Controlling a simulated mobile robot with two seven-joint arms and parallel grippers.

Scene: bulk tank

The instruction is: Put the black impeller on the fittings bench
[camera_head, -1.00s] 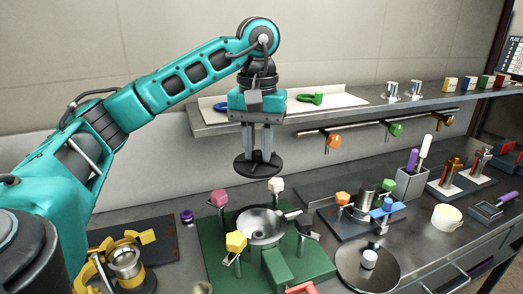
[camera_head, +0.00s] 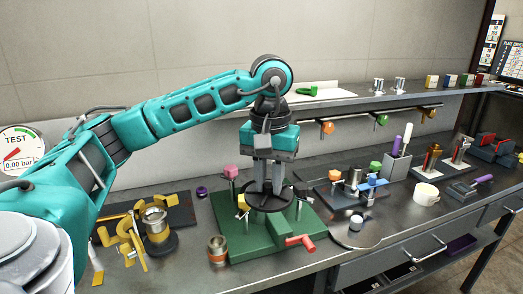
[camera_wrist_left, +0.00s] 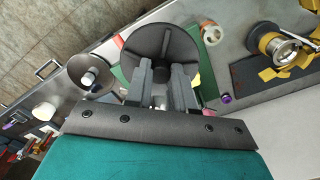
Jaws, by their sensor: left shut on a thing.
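The black impeller (camera_head: 270,202) is a flat round disc with a raised hub and ribs. My left gripper (camera_head: 266,190) points down and is shut on its hub; in the wrist view the fingers (camera_wrist_left: 163,88) hold the impeller (camera_wrist_left: 150,55) from above. In the head view the disc overlaps the green fixture (camera_head: 235,243) and hides the metal bowl there. I cannot tell whether it touches anything below. The dark bench top (camera_head: 185,270) spreads around the fixture; which part is the fittings bench is unclear. My right gripper is not in view.
Clamp knobs, including a pink one (camera_head: 231,171), surround the disc. A red handle (camera_head: 300,241) is at front. Yellow clamp parts (camera_head: 125,228) and a brass cup (camera_head: 217,249) stand left. A white cup (camera_head: 426,193) stands right. A shelf (camera_head: 340,97) runs behind.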

